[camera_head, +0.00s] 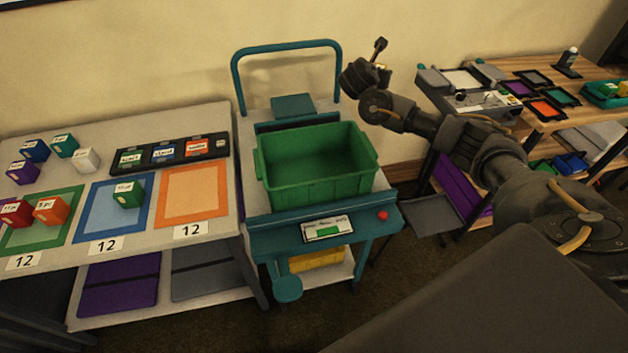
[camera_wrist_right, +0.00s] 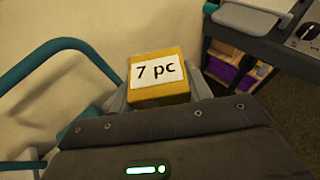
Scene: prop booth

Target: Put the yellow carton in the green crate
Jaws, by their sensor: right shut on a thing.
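The yellow carton (camera_wrist_right: 158,76), with a white "7 pc" label, is between the fingers of my right gripper (camera_wrist_right: 160,98) in the right wrist view. The gripper is shut on it. In the head view my right gripper (camera_head: 366,74) is raised behind and to the right of the green crate, near the wall; the carton cannot be made out clearly there. The green crate (camera_head: 322,190) stands on a teal cart and looks empty inside. My left gripper is not in view.
The teal cart (camera_head: 385,232) has a raised handle (camera_head: 285,47) at its back. The table at left holds several small cartons, coloured mats (camera_head: 193,192) and a black tray (camera_head: 215,143). A wooden table (camera_head: 595,72) with trays stands at right.

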